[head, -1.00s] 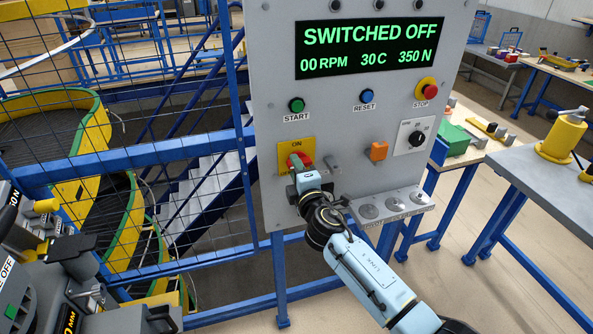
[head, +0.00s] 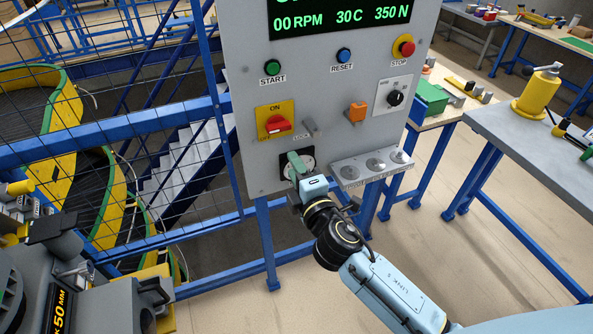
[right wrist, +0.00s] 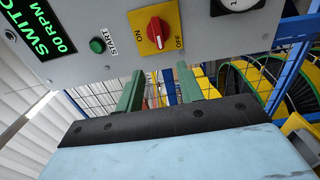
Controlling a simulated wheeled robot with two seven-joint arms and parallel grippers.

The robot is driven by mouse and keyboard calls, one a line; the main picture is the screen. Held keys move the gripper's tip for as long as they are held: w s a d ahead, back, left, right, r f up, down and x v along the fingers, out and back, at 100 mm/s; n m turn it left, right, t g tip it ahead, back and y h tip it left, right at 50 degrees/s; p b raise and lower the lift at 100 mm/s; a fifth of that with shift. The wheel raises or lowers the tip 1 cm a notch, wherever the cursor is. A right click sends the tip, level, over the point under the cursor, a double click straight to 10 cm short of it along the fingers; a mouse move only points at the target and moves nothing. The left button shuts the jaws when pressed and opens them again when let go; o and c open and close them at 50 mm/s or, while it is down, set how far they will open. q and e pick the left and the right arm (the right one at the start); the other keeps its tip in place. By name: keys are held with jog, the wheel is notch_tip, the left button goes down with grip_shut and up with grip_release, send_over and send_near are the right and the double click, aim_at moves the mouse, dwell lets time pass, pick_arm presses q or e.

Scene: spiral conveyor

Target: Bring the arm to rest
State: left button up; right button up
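The grey control panel (head: 232,130) stands in front of me. Its red rotary switch (head: 278,125) on a yellow plate is marked ON at the top in the head view; it also shows in the right wrist view (right wrist: 155,33). My right gripper (head: 293,160) is below the switch, apart from it, in front of a dark socket plate low on the panel. In the right wrist view its two green fingers (right wrist: 160,84) are spread with nothing between them. The display (head: 340,14) is cut off at the top and reads 00 RPM, 30 C, 350 N. My left gripper is not in view.
A shelf with round metal discs (head: 372,168) juts from the panel right of my gripper. Blue mesh fencing (head: 120,125) and a yellow-green spiral conveyor (head: 62,160) are at left. A grey table (head: 500,120) with a yellow device stands at right. Floor between is clear.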

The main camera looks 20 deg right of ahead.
jog(key=shift+s, duration=0.15)
dwell(0.3)
jog(key=s+d+f+m+g+b, duration=0.1)
jog(key=s+f+m+g, duration=0.2)
jog(key=f, duration=0.9)
jog(key=s+d+f+m+g+b, duration=0.1)
jog(key=s+d+f+m+g, duration=0.3)
jog(key=f, duration=0.8)
jog(key=s+a+f+g+b, duration=0.15)
jog(key=s+f, duration=0.35)
jog(key=f, duration=0.7)
jog(key=s+d+f+m+g+b, duration=0.1)
jog(key=s+f+m+g, duration=0.1)
jog(key=s+f, duration=0.5)
jog(key=s+d+f+m+g+b, duration=0.1)
jog(key=s+f, duration=0.6)
jog(key=s, duration=0.8)
jog(key=s+d+f+m+g+b, duration=0.1)
jog(key=s+f+m+g, duration=0.4)
jog(key=s, duration=0.7)
notch_tip(320, 180, down, 3)
jog(key=shift+d+r+m+h+b, duration=0.15)
jog(key=shift+d+m+h+b, duration=0.2)
jog(key=shift+d+m, duration=0.3)
jog(key=shift+g, duration=0.25)
